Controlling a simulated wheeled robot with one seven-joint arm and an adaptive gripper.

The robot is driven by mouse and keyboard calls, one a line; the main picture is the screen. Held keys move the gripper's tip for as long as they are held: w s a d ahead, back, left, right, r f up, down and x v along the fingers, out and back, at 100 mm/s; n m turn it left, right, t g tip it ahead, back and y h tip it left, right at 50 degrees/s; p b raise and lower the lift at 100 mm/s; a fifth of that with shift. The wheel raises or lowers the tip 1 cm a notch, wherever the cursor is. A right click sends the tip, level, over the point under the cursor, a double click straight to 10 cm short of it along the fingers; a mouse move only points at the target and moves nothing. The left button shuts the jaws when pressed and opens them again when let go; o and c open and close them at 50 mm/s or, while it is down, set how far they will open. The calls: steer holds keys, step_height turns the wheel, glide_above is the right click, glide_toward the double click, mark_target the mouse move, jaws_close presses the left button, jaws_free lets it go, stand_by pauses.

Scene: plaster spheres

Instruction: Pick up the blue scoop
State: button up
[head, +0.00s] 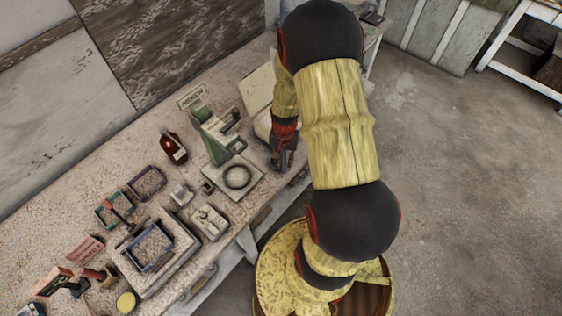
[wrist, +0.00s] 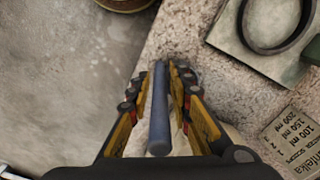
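The blue scoop (wrist: 159,112) shows in the wrist view as a long dark-blue handle lying lengthwise between the two fingers. I cannot make out its bowl. My gripper (wrist: 161,78) has its fingertips close in on both sides of the handle near its far end, and they look shut on it. In the head view my gripper (head: 284,160) points down at the front edge of the workbench, with a small bluish bit at its fingers. My arm hides part of the bench behind it.
A green stand with a ring (head: 238,176) is left of my gripper; its base (wrist: 232,40) shows in the wrist view. A printed card (wrist: 292,135) lies close by. A brown bottle (head: 173,148) and several trays stand farther left. Open floor (head: 460,190) lies right.

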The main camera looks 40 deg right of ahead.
mark_target(284, 156)
jaws_close()
steer(key=shift+r, duration=0.1)
stand_by(0.4)
steer(key=shift+r, duration=0.45)
step_height(284, 156, up, 2)
steer(key=shift+r, duration=0.2)
steer(key=s+a+r+p, duration=0.2)
steer(key=s+a+r, duration=0.5)
steer(key=s+r, duration=0.2)
steer(key=s, duration=0.2)
steer(key=shift+s+a+r, duration=0.3)
steer(key=shift+s, duration=0.1)
